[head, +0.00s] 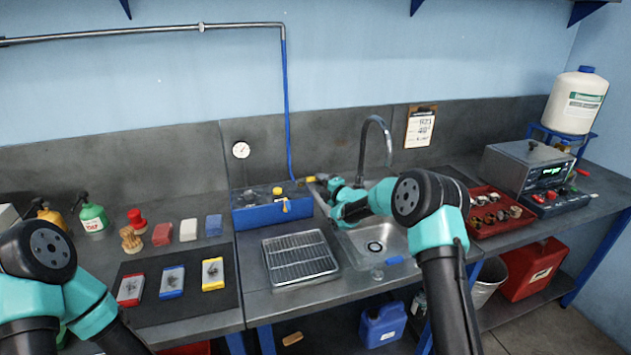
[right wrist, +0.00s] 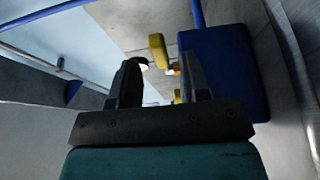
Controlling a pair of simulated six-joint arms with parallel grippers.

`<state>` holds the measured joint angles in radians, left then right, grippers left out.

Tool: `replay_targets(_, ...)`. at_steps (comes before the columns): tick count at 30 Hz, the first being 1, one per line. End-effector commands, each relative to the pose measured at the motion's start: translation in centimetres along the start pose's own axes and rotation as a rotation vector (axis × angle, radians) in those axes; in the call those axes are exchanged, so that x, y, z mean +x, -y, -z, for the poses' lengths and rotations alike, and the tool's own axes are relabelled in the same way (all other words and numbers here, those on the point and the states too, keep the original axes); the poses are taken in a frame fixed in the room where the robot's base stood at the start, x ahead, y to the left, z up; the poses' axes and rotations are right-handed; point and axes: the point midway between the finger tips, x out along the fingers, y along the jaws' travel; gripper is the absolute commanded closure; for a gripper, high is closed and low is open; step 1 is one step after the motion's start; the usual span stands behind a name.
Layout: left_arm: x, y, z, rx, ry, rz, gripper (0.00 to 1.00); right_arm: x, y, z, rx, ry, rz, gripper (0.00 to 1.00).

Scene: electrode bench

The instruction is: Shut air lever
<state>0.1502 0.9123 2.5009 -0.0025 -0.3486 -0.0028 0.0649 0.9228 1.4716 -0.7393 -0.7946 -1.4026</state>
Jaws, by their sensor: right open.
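A small yellow lever-like piece (head: 311,179) shows near the foot of the blue air pipe (head: 288,120), just right of a blue box (head: 262,216). My right gripper (head: 322,181) is beside this piece, above the back of the bench. In the right wrist view my right gripper (right wrist: 160,85) is open. A yellow lever (right wrist: 157,50) stands beyond the fingertips, with a brass-coloured fitting beside it and the blue box (right wrist: 225,75) to the right. I cannot tell whether a finger touches the lever. My left arm shows at lower left, but its gripper is out of view.
The sink (head: 385,247) and its curved tap (head: 387,135) are right of my right gripper. A wire rack tray (head: 300,277) lies in front of the blue box. A pressure gauge (head: 241,150) is on the back wall. A red tray (head: 478,231) sits farther right.

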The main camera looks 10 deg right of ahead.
Motion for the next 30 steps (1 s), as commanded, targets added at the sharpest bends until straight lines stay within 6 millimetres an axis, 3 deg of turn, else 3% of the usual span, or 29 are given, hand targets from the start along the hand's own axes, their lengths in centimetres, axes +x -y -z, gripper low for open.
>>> replay_targets(7,0.0,0.0,0.0,0.000,0.000,0.000,0.22,2.7,0.0,0.1,-0.001,-0.002,-0.001,0.57)
replay_targets(19,0.0,0.0,0.0,0.000,0.000,0.000,0.22,3.2,-0.1,0.1,-0.001,-0.001,0.000,0.57)
replay_targets(30,0.0,0.0,0.0,0.000,0.000,0.000,0.22,3.2,0.0,0.0,-0.001,-0.001,0.000,0.93)
